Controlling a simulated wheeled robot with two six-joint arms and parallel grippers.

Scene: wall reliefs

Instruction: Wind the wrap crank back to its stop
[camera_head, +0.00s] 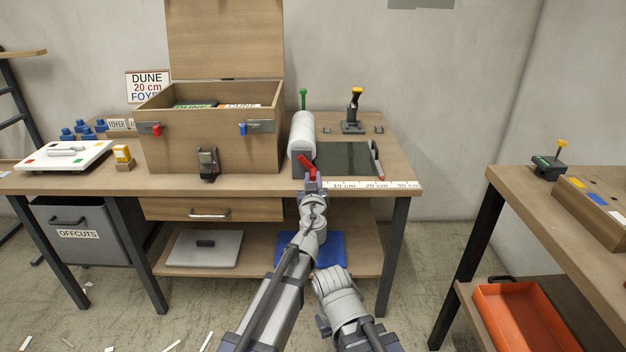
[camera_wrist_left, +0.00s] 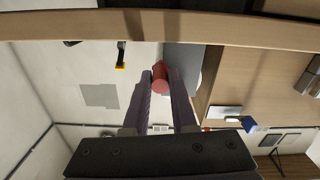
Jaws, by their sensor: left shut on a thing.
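The wrap crank's red handle (camera_head: 307,166) is at the front of the grey stand that carries the white wrap roll (camera_head: 302,132), near the table's front edge. My left gripper (camera_head: 311,179) is shut on the handle. In the left wrist view the red grip (camera_wrist_left: 160,77) lies between my two fingertips (camera_wrist_left: 161,82). The crank's arm is mostly hidden by my gripper, so I cannot tell its exact angle. A lower part of my right arm shows at the bottom of the head view, but I cannot make out its gripper.
A dark green mat (camera_head: 347,159) lies right of the roll, with a white ruler (camera_head: 372,185) along the table edge. A wooden chest (camera_head: 218,150) with its lid up stands left. A black joystick-like lever (camera_head: 353,112) stands behind the mat. Another table (camera_head: 497,178) is at the right.

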